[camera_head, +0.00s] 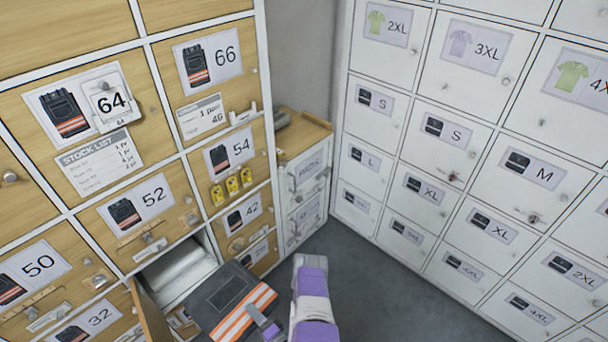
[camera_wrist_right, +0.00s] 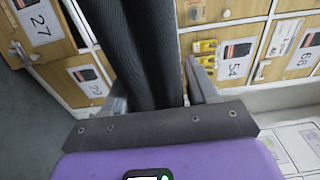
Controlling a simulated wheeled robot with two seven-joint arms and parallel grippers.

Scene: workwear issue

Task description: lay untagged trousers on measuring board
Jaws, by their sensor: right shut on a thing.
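Folded dark trousers (camera_head: 222,292) with orange and white stripes are at the bottom of the head view, in front of an open locker. My right gripper (camera_head: 265,325) is shut on them and holds them up at their near edge. In the right wrist view the dark ribbed cloth (camera_wrist_right: 150,55) runs between the two fingers of my right gripper (camera_wrist_right: 160,92). I see no tag on the side that shows; the underside is hidden. My left gripper and the measuring board are in neither view.
The open locker (camera_head: 178,262) has a pale interior, and its wooden door (camera_head: 150,312) stands out into the room. Wooden lockers with number labels fill the left. White lockers (camera_head: 450,130) fill the right. A low cabinet (camera_head: 308,140) stands in the corner. Grey floor (camera_head: 350,255) is clear between.

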